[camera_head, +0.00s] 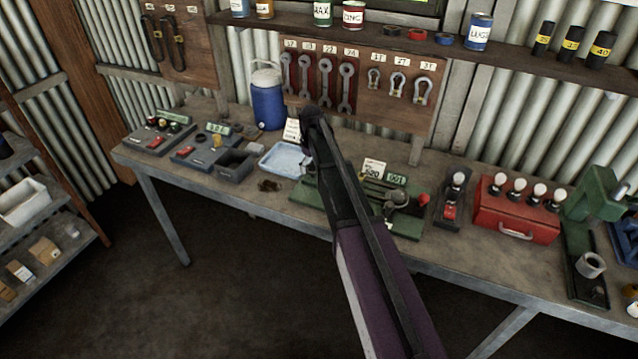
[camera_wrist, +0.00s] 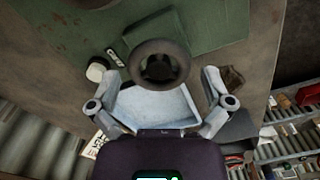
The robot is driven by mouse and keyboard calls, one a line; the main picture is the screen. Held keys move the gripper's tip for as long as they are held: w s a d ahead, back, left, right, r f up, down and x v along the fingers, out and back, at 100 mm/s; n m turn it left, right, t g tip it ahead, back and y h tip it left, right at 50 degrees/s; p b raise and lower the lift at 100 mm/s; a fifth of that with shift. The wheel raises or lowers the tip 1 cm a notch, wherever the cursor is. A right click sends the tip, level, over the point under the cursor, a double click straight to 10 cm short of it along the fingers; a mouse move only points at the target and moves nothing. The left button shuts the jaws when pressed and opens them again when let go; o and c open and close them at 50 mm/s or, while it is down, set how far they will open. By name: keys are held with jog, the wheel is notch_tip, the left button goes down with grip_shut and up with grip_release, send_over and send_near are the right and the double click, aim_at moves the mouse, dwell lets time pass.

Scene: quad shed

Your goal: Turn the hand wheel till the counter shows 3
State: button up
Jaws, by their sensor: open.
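A dark round hand wheel (camera_wrist: 160,66) shows in the wrist view in front of the green machine (camera_wrist: 190,25). My gripper (camera_wrist: 161,77) is open, one finger on each side of the wheel, with visible gaps to its rim. In the head view my gripper (camera_head: 312,122) and arm hide the wheel and part of the green machine (camera_head: 405,222). A small lit green counter (camera_head: 397,180) stands on that machine and seems to read 001. A white card (camera_head: 373,167) stands beside it.
A pale blue tray (camera_head: 284,159) lies left of the machine, below the wheel in the wrist view. A blue jug (camera_head: 268,98) stands behind. Right are a black switch unit (camera_head: 452,200) and a red box (camera_head: 515,212). Left are grey control boxes (camera_head: 160,137).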

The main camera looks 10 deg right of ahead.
aim_at(313, 167)
jog(key=shift+m, duration=0.5)
jog(key=m, duration=0.3)
jog(key=shift+m, duration=0.4)
jog(key=m, duration=0.9)
jog(key=shift+d, duration=0.1)
jog(key=m, duration=0.5)
notch_tip(313, 167, up, 14)
jog(key=p, duration=1.4)
jog(key=s+f+n+b, duration=0.4)
jog(key=s+f+b, duration=0.1)
jog(key=s, duration=0.5)
jog(key=s+f+n+b, duration=0.4)
jog(key=s+f+b, duration=0.1)
jog(key=s, duration=0.5)
jog(key=s+f+n+b, duration=0.4)
jog(key=s+f+b, duration=0.2)
jog(key=s, duration=0.4)
jog(key=shift+s+d, duration=0.2)
jog(key=shift+s, duration=0.15)
